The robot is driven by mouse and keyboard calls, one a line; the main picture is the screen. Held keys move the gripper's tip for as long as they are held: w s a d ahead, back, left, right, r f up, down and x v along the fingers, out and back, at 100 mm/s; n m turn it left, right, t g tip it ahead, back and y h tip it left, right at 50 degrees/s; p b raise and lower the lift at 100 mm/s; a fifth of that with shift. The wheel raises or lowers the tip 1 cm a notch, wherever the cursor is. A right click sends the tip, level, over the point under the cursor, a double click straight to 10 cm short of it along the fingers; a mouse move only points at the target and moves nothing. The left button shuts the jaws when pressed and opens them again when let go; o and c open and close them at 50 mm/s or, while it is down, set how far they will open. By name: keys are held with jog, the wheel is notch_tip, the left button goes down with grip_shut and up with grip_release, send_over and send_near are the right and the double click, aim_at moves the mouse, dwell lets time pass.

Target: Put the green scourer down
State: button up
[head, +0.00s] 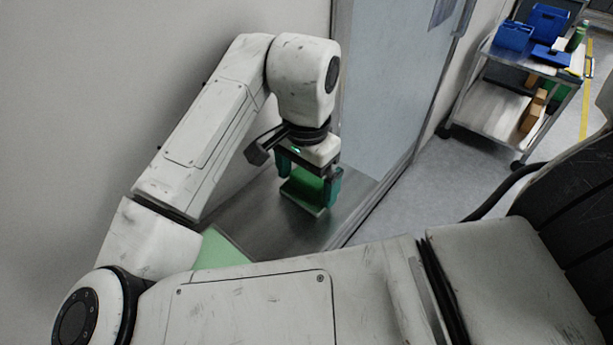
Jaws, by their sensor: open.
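The green scourer (305,189) is a small block, bright green above with a paler lower edge. It is at the metal surface (262,226), below my gripper (308,192). My gripper points down with its two dark green fingers on either side of the scourer. The jaws are open. The scourer's top is partly hidden by the gripper, and I cannot tell whether a finger still touches it.
A clear panel (390,85) in a metal frame stands behind the metal surface. A pale green sheet (220,252) lies at the near left, partly hidden by my arm. A trolley (500,105) with blue bins (514,36) stands at the far right. Grey floor between is clear.

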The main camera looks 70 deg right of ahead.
aim_at(307, 179)
jog(key=shift+f, duration=0.15)
notch_tip(307, 179, up, 11)
dwell(0.4)
jog(key=shift+f, duration=0.1)
dwell(0.5)
